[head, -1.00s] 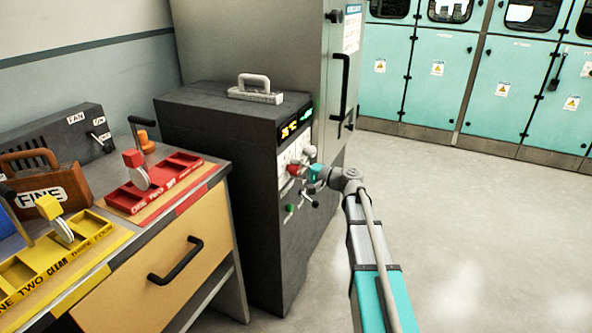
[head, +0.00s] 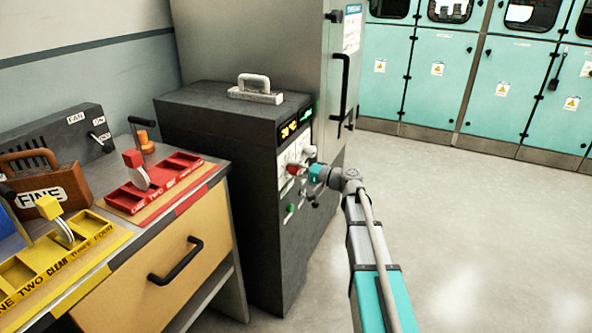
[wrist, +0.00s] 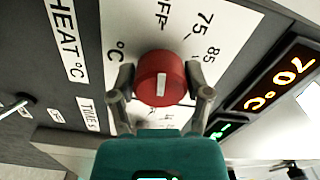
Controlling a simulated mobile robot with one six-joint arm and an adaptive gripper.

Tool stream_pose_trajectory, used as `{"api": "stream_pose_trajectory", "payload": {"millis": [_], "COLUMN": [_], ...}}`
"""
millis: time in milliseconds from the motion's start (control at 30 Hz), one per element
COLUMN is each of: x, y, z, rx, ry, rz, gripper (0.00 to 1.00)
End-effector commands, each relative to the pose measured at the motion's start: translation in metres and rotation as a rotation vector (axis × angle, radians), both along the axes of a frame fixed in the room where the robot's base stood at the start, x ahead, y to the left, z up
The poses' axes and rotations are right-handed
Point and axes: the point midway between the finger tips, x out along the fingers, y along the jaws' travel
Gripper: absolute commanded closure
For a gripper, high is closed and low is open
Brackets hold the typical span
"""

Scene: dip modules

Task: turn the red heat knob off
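The red heat knob (wrist: 160,72) is in the middle of the wrist view, with a white mark on its face. It sits on a white dial plate printed with an OFF mark, 75 and 85. My gripper (wrist: 160,82) has one finger on each side of the knob, with the fingertips close against its sides; it looks shut on it. In the head view the red knob (head: 293,169) shows on the front of the dark grey box (head: 262,190), with my gripper (head: 308,171) at it.
An orange display (wrist: 275,80) beside the dial appears to read 70 °C. A green button (head: 291,208) and a grey knob (head: 309,152) are near on the same panel. A drawer table (head: 165,225) with red and yellow trays stands left. The floor on the right is clear.

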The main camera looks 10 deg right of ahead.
Motion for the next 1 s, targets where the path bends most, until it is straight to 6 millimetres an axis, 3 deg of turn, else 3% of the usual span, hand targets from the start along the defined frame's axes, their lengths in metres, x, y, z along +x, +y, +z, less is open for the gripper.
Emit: {"api": "stream_pose_trajectory", "payload": {"millis": [33, 100, 667, 1000], "x": [0.0, 0.0, -0.003, -0.023], "y": [0.0, 0.0, -0.004, -0.031], "z": [0.0, 0.0, 0.0, 0.0], "rx": [0.001, 0.001, 0.002, 0.002], "ry": [0.001, 0.001, 0.002, 0.001], "rz": [0.0, -0.001, -0.002, -0.004], "gripper": [0.2, 0.08, 0.08, 0.08]}}
